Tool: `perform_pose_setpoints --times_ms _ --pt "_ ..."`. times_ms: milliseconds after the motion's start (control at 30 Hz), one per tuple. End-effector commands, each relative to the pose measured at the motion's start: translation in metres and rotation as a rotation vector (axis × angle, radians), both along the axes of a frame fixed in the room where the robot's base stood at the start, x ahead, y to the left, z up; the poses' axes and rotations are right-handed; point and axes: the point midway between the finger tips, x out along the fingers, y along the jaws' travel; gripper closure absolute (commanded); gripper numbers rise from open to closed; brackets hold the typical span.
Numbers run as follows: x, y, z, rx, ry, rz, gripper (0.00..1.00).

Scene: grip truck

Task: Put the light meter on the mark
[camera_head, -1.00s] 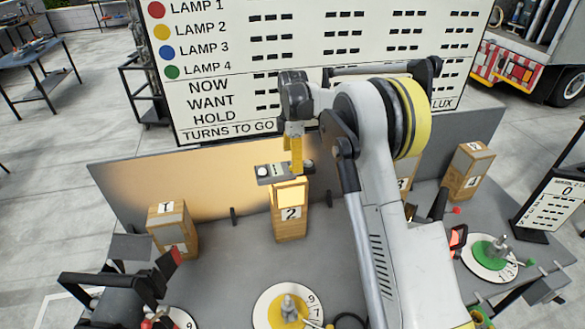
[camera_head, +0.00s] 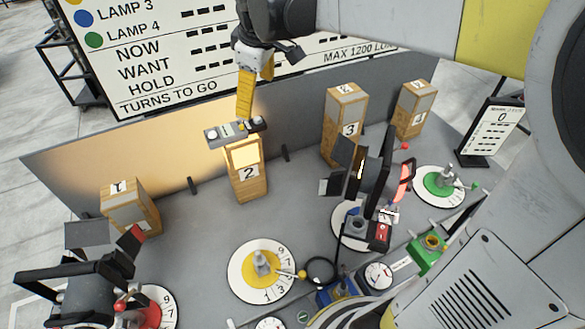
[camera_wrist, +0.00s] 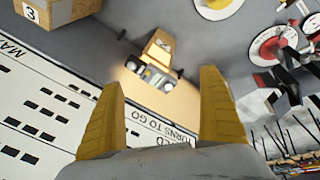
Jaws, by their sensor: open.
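The light meter is a small grey box (camera_head: 228,132) with a white dome and a dark end. It sits at the top of wooden block 2 (camera_head: 250,188), whose front panel glows. My gripper (camera_head: 245,112) is above and just behind the meter, with a yellow finger pointing down at it. In the wrist view the two yellow fingers (camera_wrist: 163,78) stand wide apart and the meter (camera_wrist: 152,76) shows between them, apparently beyond the tips. Nothing is held. I cannot tell which surface is the mark.
Blocks 1 (camera_head: 130,208), 3 (camera_head: 345,125) and 4 (camera_head: 414,110) stand along a low grey wall (camera_head: 85,165). A yellow dial (camera_head: 262,272), a green dial (camera_head: 440,188) and dark lamps (camera_head: 372,170) crowd the front. A lettered board (camera_head: 160,65) rises behind.

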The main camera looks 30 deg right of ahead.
Motion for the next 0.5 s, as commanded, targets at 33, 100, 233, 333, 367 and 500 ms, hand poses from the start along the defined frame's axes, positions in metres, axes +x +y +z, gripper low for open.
perform_pose_setpoints --times_ms 33,100,233,333,367,500 --pt "-0.028 0.000 0.001 0.024 -0.031 -0.071 0.10" --pt "-0.061 0.000 -0.001 0.068 -0.080 -0.186 0.10" --pt "-0.120 0.000 -0.017 0.162 -0.164 -0.388 0.10" --pt "-0.155 0.000 -0.035 0.235 -0.219 -0.518 0.10" --pt "-0.163 0.000 -0.040 0.254 -0.233 -0.551 0.10" --pt "-0.189 0.000 -0.060 0.325 -0.277 -0.660 0.10"
